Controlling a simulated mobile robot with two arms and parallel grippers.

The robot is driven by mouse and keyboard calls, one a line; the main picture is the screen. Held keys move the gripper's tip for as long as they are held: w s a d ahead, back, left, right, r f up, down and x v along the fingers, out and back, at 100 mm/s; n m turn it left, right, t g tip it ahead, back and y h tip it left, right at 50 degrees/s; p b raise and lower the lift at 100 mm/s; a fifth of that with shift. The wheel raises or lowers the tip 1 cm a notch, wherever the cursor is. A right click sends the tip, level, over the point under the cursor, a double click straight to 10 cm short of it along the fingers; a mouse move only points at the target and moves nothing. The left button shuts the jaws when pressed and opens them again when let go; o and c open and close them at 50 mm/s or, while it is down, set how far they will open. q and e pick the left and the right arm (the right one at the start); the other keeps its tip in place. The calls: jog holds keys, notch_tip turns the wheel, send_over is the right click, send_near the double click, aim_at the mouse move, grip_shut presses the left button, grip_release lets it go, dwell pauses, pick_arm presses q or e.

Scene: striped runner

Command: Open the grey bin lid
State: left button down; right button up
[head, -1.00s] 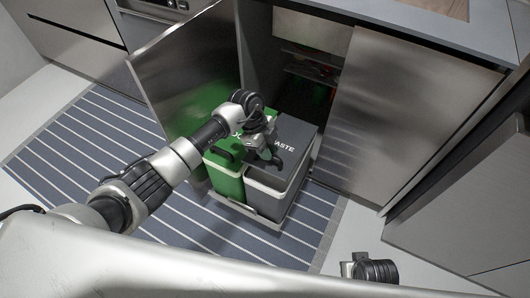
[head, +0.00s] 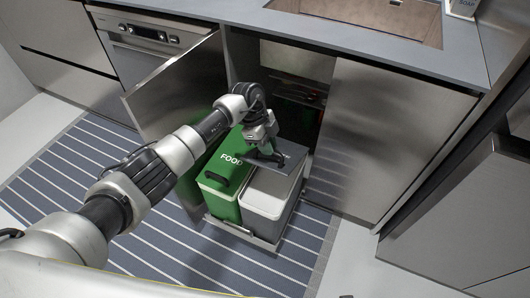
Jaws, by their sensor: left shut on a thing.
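The grey bin (head: 262,205) stands on the right of the pull-out, next to the green bin. Its dark grey lid (head: 291,157) is tilted up towards the cabinet, and the pale inside of the bin shows below it. My left gripper (head: 268,156) is at the lid's front edge, shut on the lid; its fingertips and the handle are hard to make out. The green bin (head: 222,185) has its lid down, with "FOOD" partly readable. My right gripper is not in view.
The open cabinet door (head: 180,85) stands left of the bins, close to my left arm. A closed steel front (head: 385,140) is on the right. The counter (head: 300,30) with a sink is above. The striped runner (head: 75,185) lies bare on the left.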

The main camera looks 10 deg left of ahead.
pick_arm(q)
jog(key=shift+w+r, duration=0.25)
jog(key=c, duration=1.1)
grip_release()
jog(key=shift+a+r, duration=0.1)
jog(key=shift+r, duration=0.3)
jog(key=p+v, duration=0.1)
jog(key=v, duration=0.9)
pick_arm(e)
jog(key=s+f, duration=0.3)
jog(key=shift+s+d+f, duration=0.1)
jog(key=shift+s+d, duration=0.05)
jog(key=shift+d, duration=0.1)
